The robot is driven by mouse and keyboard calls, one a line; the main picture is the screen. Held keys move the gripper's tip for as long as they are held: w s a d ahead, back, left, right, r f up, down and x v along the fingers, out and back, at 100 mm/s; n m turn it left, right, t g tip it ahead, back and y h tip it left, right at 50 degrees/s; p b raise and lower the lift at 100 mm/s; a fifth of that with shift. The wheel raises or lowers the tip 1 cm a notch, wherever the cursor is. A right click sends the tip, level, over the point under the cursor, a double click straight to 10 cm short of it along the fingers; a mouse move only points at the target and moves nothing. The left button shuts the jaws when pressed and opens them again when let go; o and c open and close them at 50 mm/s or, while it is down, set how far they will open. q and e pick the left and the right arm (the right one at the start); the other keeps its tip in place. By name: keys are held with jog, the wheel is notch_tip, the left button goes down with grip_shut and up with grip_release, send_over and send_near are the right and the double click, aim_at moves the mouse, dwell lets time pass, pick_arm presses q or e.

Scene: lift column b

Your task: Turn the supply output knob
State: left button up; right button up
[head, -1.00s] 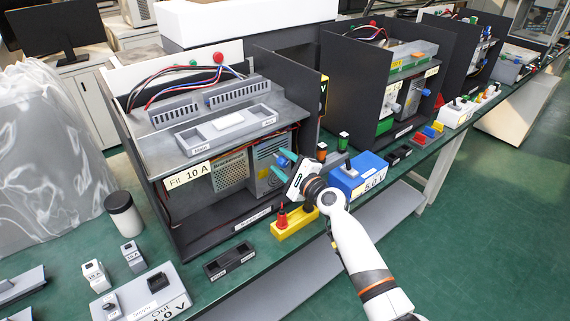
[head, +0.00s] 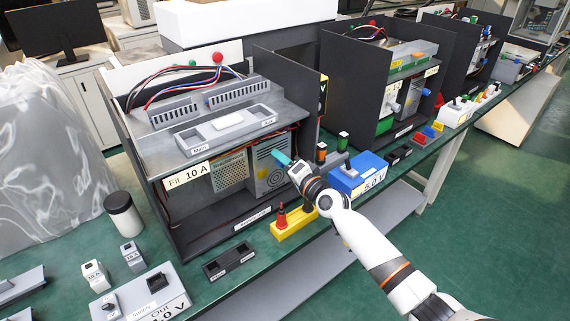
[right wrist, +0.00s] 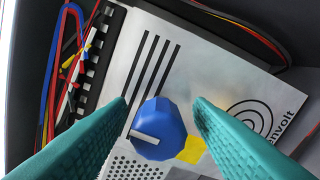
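In the right wrist view, a faceted blue knob (right wrist: 165,117) with a pale pointer bar sits on a light grey supply panel (right wrist: 207,55). My right gripper (right wrist: 162,103) is open, its teal fingers on either side of the knob in the picture. The left finger looks very close to the knob; I cannot tell whether it touches. In the head view, my right gripper (head: 281,158) is at the front of the supply unit (head: 266,182), inside the open black cabinet. The knob is hidden there by the gripper. My left gripper is not in view.
The cabinet's black side wall (head: 288,88) stands close to the right gripper. A yellow block (head: 292,224) with a red knob and a blue 5.0 V box (head: 350,178) stand nearby on the bench. Coloured wires (right wrist: 75,50) run beside the panel.

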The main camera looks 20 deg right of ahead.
jog(key=p+v, duration=0.2)
jog(key=v, duration=0.5)
dwell(0.5)
dwell(0.4)
